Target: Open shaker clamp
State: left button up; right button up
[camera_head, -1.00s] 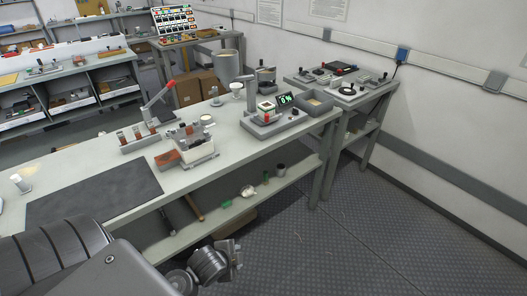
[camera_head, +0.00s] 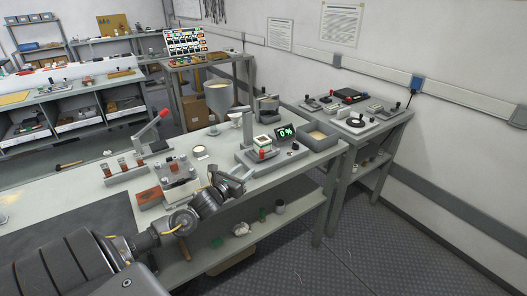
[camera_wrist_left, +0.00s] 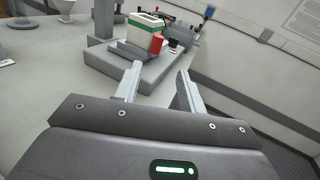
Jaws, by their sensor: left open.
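The shaker (camera_head: 244,158) is a grey block near the right end of the bench, with a display (camera_head: 285,132) reading 0%. A white and green container (camera_head: 263,142) sits on it; it also shows in the left wrist view (camera_wrist_left: 143,27). A red clamp part (camera_head: 262,154) is against the container's near side and shows in the left wrist view (camera_wrist_left: 156,43). My left gripper (camera_head: 241,175) is open and empty at the bench's front edge, just short of the shaker. Its two fingers (camera_wrist_left: 155,82) point toward the shaker base, apart from the red part. My right gripper is not in view.
A press with a red-tipped lever (camera_head: 152,129), a tube rack (camera_head: 124,172) and a brown block (camera_head: 149,197) stand to the left. An open tray (camera_head: 318,135) is to the right. A side table (camera_head: 375,127) stands beyond.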

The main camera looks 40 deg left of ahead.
pick_arm(q)
jog(key=shift+w+a+r+m, duration=0.1)
jog(key=shift+w+r+m, duration=0.1)
jog(key=shift+r+m, duration=0.15)
jog(key=shift+r, duration=0.1)
jog(key=shift+w+a+r+p, duration=0.15)
jog(key=shift+w+a+p, duration=0.2)
jog(key=shift+w, duration=0.35)
jog(key=p, duration=0.1)
send_near(270, 152)
jog(key=r, duration=0.1)
jog(key=w+a+r, duration=0.1)
jog(key=shift+w+r, duration=0.3)
jog(key=shift+w, duration=0.65)
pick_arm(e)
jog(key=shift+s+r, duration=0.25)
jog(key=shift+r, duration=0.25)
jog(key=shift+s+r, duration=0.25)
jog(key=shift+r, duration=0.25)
pick_arm(q)
jog(key=shift+c, duration=0.2)
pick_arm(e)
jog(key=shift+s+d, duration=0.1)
pick_arm(q)
grip_shut()
